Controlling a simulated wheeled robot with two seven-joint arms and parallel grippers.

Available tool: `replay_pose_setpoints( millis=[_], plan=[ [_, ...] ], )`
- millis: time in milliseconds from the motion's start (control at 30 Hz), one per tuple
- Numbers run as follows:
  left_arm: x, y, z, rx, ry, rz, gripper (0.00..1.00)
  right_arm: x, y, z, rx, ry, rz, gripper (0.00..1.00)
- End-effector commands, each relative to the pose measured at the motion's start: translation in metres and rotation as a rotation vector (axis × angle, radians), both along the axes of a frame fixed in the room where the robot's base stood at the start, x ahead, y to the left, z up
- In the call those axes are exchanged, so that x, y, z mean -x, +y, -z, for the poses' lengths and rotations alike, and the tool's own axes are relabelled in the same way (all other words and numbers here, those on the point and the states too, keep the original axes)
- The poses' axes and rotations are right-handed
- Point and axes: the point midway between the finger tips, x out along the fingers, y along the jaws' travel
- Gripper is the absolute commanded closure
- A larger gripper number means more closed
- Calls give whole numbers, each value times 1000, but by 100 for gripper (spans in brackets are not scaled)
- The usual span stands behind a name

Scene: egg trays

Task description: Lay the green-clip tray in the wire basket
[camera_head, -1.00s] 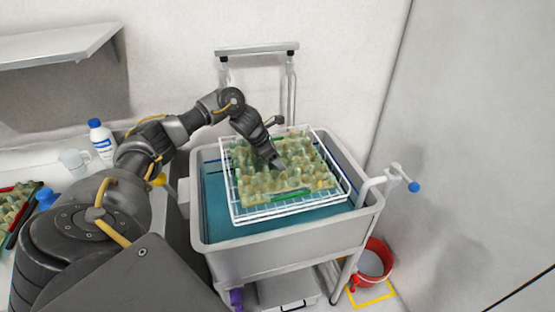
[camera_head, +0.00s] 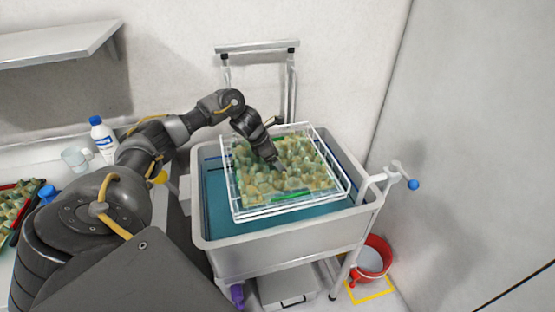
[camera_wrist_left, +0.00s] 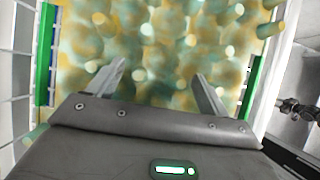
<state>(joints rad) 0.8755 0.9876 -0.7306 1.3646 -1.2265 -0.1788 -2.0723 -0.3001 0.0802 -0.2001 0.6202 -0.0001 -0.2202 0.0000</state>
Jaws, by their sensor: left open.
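The green-clip tray (camera_head: 262,183), bumpy and yellow-green, lies inside the white wire basket (camera_head: 236,214) in the head view. A green clip (camera_head: 291,195) shows at its near edge. In the left wrist view, green clips stand at the left (camera_wrist_left: 44,60) and right (camera_wrist_left: 251,85) of the tray. My left gripper (camera_head: 277,166) is over the middle of the tray. Its two fingers (camera_wrist_left: 158,80) are spread apart with no object gripped between them, close above the bumpy surface. Whether the fingertips touch it cannot be told. My right gripper is not in view.
The basket sits over a grey sink-like cart (camera_head: 285,262) with a blue-green inside. A red bucket (camera_head: 383,244) stands on the floor at right. A white bottle (camera_head: 103,138), a clear cup (camera_head: 75,160) and another tray (camera_head: 14,203) are on the left counter.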

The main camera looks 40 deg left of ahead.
Motion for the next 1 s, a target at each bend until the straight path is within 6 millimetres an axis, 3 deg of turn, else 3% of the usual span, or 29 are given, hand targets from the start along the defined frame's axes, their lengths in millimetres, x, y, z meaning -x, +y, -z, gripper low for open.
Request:
replay_pose_setpoints(
  millis=[367,567,1000],
  plan=[
    [29,22,-60,-3,-6,-1,21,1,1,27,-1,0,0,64],
    [42,30,-91,-4,-5,0,21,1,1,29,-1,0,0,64],
    [48,34,-102,-1,0,0,21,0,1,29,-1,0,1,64]
  ],
)
